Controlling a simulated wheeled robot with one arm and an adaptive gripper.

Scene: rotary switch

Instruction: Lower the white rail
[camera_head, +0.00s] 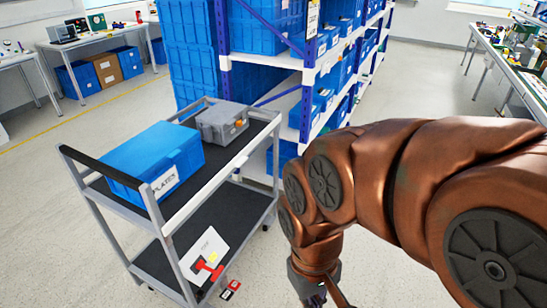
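A white rail (222,178) runs along the near long side of the grey cart's (68,152) top shelf, level with the shelf edge. A white panel (202,252) with a red handle (208,268) and a small yellow mark is at the cart's near lower corner. My gripper (322,298) hangs at the bottom edge, right of the cart and apart from the rail. Its fingertips are cut off or too small to read, so its opening cannot be told.
A blue bin (150,160) and a grey case (222,123) stand on the cart's top shelf. A small red and black item (231,289) is beside the panel. Shelving with blue bins (265,25) stands behind. Floor is clear left of the cart.

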